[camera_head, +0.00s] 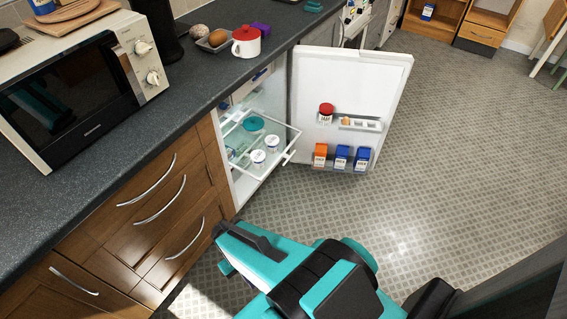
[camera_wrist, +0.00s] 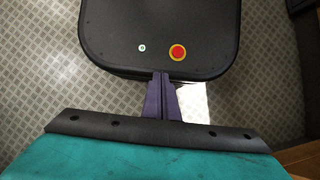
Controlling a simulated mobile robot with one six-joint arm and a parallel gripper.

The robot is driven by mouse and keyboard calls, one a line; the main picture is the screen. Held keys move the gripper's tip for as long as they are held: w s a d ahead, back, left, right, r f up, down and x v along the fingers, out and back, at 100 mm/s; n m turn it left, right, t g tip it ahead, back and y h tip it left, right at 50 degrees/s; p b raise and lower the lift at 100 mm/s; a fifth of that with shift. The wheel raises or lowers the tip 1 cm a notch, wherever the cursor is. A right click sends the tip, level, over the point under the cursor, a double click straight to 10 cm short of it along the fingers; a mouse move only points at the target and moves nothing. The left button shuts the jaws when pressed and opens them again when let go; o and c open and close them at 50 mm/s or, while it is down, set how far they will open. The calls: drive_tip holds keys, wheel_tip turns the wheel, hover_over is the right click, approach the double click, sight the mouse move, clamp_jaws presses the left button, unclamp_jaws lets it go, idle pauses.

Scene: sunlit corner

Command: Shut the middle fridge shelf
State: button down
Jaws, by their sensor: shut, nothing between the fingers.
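The fridge (camera_head: 240,180) under the counter stands open. Its middle shelf (camera_head: 282,133) is a clear glass pane with a pale front edge, and it sticks out of the cabinet toward the open door. A teal-lidded container (camera_head: 253,124) and two white tubs (camera_head: 258,157) show on or through the glass; exact levels are hard to tell. In the head view my teal and black hand (camera_head: 262,250) is below and in front of the fridge, apart from the shelf. In the wrist view my gripper's purple fingers (camera_wrist: 160,82) are shut and empty, over my own base.
The fridge door (camera_head: 348,85) is swung wide to the right, with a red-lidded jar (camera_head: 326,112), an egg rack and several cartons on it. Wooden drawers (camera_head: 150,215) stand left of the fridge. The tiled floor (camera_head: 450,150) right of the door is clear.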

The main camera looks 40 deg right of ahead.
drive_tip(key=w+d+f+m+t+y+b, duration=0.1)
drive_tip(key=w+d+f+m+b, duration=0.15)
drive_tip(key=w+b, duration=0.3)
drive_tip(key=w+d+f+m+t+y+b, duration=0.2)
drive_tip(key=w+d+f+b, duration=0.15)
drive_tip(key=w, duration=0.35)
drive_tip(key=w+d+r+m+t+y+b, duration=0.15)
drive_tip(key=w+d+m+t+b, duration=0.45)
drive_tip(key=w+d+b, duration=1.1)
drive_tip(key=s+d+r+m+t+h+b, duration=0.1)
drive_tip(key=d+r+b, duration=0.3)
drive_tip(key=d, duration=0.9)
drive_tip(key=s+d+r+m+t+h+b, duration=0.1)
drive_tip(key=d+r+m+t+b, duration=0.2)
drive_tip(key=d, duration=1.1)
wheel_tip(320, 180, up, 3)
drive_tip(key=t+b, duration=0.1)
drive_tip(key=b, duration=0.2)
drive_tip(key=shift+s+f+t, duration=0.2)
drive_tip(key=shift+s+t, duration=0.1)
drive_tip(key=shift+s, duration=0.05)
drive_tip(key=shift+w+f+m+h, duration=0.1)
drive_tip(key=shift+m+h, duration=0.15)
drive_tip(key=b+x, duration=0.4)
drive_tip(key=x, duration=0.5)
drive_tip(key=shift+w+a+f, duration=0.1)
drive_tip(key=shift+w+f, duration=0.15)
drive_tip(key=shift+f, duration=0.05)
